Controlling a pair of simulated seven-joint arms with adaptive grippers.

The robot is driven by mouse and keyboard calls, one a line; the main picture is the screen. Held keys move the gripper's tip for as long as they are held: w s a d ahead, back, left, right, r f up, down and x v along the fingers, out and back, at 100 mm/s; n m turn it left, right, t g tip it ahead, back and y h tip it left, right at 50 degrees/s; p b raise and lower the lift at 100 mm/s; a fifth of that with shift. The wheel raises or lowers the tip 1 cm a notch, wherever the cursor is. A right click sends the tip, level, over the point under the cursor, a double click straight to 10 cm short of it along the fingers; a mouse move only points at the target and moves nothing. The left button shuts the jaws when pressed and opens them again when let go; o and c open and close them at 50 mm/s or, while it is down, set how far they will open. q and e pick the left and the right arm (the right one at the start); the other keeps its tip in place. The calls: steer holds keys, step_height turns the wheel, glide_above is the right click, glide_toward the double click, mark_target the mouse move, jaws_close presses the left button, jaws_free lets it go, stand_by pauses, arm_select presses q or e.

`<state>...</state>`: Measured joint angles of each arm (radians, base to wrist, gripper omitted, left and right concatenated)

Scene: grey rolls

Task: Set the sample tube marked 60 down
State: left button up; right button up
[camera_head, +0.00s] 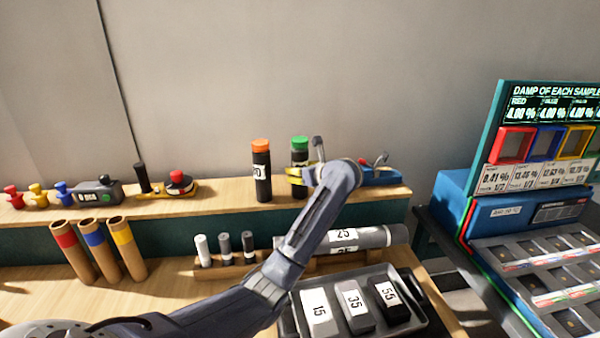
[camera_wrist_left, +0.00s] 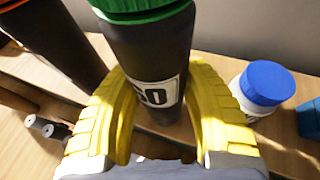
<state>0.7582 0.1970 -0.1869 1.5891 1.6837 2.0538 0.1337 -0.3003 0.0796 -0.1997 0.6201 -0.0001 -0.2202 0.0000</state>
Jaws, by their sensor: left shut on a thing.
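The sample tube (camera_head: 300,152) is black with a green cap and stands upright at the back shelf. In the left wrist view the tube (camera_wrist_left: 150,50) carries a white label whose digits are partly covered and look like 60. My left gripper (camera_head: 299,175) has its yellow fingers shut around the tube's body at label height. In the left wrist view the fingers of the gripper (camera_wrist_left: 160,105) lie on both sides of it. The tube's foot is hidden by the gripper and arm, so I cannot tell whether it touches the shelf. My right gripper is out of view.
A black tube with an orange cap (camera_head: 262,172) stands close left on the wooden shelf (camera_head: 225,196). A white jar with a blue lid (camera_wrist_left: 262,88) stands close right. Small grey cylinders (camera_head: 224,246), a grey roll (camera_head: 372,237) and a tray (camera_head: 428,318) lie in front, below.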

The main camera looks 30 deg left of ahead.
arm_select(q)
steer(key=o, duration=1.2)
steer(key=shift+f, duration=0.15)
steer(key=shift+r, duration=0.2)
steer(key=v, duration=1.2)
